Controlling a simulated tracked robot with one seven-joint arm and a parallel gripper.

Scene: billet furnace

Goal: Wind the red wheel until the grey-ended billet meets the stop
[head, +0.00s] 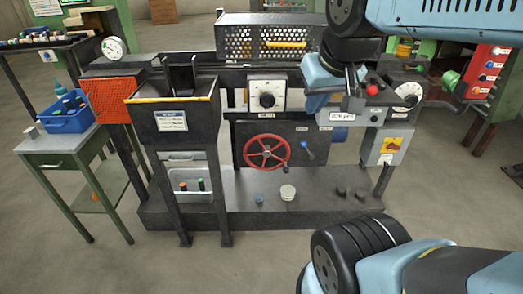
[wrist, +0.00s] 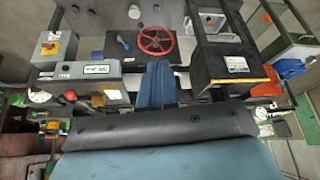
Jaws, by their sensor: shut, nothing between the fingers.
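The red wheel (head: 267,152) is mounted upright on the dark front panel of the machine, and it also shows in the wrist view (wrist: 155,41). It has spokes and a dark hub. My gripper (wrist: 158,66) is shut and empty in the wrist view. Its blue fingers lie together, pointing towards the wheel but apart from it. In the head view my arm comes in from the upper right, above and right of the wheel, and covers part of the machine. I cannot make out the grey-ended billet or the stop in either view.
A blue-handled lever (head: 307,152) sits just right of the wheel. A dark hopper (head: 173,115) stands left. A mesh guard (head: 270,42) is on top. A switch box (head: 389,146) is right. Open space lies before the wheel.

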